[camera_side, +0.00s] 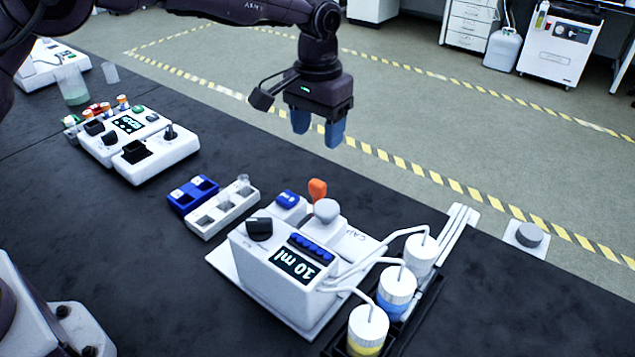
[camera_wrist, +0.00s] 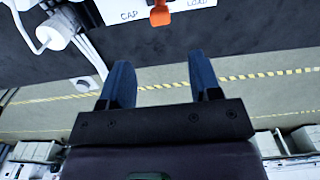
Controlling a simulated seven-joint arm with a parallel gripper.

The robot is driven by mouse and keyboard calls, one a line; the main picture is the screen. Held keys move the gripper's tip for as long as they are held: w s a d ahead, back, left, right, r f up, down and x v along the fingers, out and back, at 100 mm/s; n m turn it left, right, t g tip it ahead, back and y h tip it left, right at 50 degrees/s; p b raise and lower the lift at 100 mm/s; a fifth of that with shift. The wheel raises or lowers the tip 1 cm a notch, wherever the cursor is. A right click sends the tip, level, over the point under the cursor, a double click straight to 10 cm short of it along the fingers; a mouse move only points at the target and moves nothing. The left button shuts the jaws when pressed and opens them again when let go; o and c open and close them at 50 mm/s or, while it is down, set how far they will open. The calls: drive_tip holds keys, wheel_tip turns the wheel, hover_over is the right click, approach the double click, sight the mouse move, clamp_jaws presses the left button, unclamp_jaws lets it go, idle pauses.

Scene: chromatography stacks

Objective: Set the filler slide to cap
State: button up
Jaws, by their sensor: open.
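The filler (camera_side: 275,275) is a white box with a "10 ml" display, a black knob and a row of blue buttons. Its orange slide handle (camera_side: 317,188) stands at the back beside a grey round cap-like part (camera_side: 326,210). In the wrist view the orange handle (camera_wrist: 160,14) is at the top edge, between the printed words CAP on the left and LOAD on the right. My gripper (camera_side: 318,130) is open and empty, pointing down, above and behind the handle. Its blue fingers (camera_wrist: 158,68) also show in the wrist view, apart from the handle.
Bottles with white caps (camera_side: 396,285) and tubes stand at the filler's right. A white rack (camera_side: 222,208) and a blue block (camera_side: 193,193) sit to its left. Another white device (camera_side: 135,145) is further left. The dark table between them is clear.

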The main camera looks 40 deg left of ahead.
sight(318, 182)
wheel_tip(318, 182, down, 12)
drive_tip(key=shift+r, duration=0.1)
idle(0.4)
